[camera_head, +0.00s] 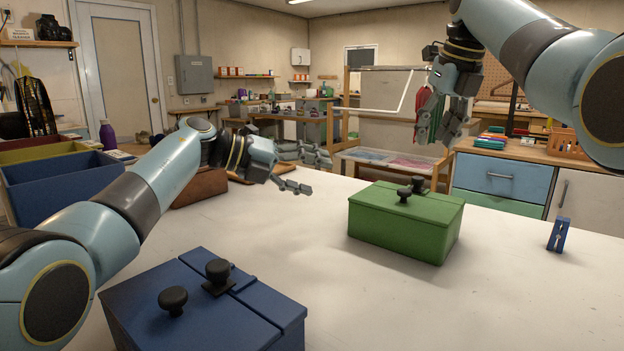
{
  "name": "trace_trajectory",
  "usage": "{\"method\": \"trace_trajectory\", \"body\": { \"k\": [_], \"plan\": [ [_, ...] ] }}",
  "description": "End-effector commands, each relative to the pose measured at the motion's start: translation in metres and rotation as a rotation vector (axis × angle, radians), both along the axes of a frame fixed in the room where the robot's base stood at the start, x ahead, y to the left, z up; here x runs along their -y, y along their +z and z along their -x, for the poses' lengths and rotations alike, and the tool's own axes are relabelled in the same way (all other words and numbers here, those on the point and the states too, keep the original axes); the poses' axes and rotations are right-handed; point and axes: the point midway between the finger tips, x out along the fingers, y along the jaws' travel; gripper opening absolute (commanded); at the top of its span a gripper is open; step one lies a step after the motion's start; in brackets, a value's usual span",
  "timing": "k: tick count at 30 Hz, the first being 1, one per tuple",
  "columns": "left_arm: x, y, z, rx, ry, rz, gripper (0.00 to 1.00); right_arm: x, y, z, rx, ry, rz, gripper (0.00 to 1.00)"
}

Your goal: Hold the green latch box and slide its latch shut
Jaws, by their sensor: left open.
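The green latch box (400,228) stands closed on the white table, right of centre. Two black knobs (411,189) sit close together on its lid. Whether its latch is slid shut is too small to tell. My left gripper (308,172) is open and empty, above the table to the left of the green box, its fingers pointing right. My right gripper (439,125) hangs above and behind the green box, fingers pointing down and apart, with nothing between them. Neither gripper touches the box.
A blue box (225,318) with two black knobs stands at the front left, below my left arm. A small blue clip-like piece (558,234) stands at the right. Blue (65,184) and brown (200,187) bins stand at the left. The table between the boxes is clear.

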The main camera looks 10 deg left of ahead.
Motion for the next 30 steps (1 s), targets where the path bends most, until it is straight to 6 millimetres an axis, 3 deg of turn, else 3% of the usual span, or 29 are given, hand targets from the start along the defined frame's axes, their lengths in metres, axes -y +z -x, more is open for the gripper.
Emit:
{"method": "trace_trajectory", "body": {
  "k": [5, 17, 30],
  "plan": [
    [0.011, -0.013, -0.004, -0.017, 0.006, -0.023, 0.64, 0.0, 0.0, 0.0, 0.0, 0.0, 0.0, 0.38],
    [0.071, -0.039, -0.033, -0.018, 0.005, -0.022, 0.64, 0.0, 0.0, 0.0, 0.0, 0.0, 0.0, 0.38],
    [0.089, -0.048, -0.044, -0.015, 0.007, -0.023, 0.64, 0.0, 0.0, 0.0, 0.0, 0.0, 0.0, 0.38]
  ]
}}
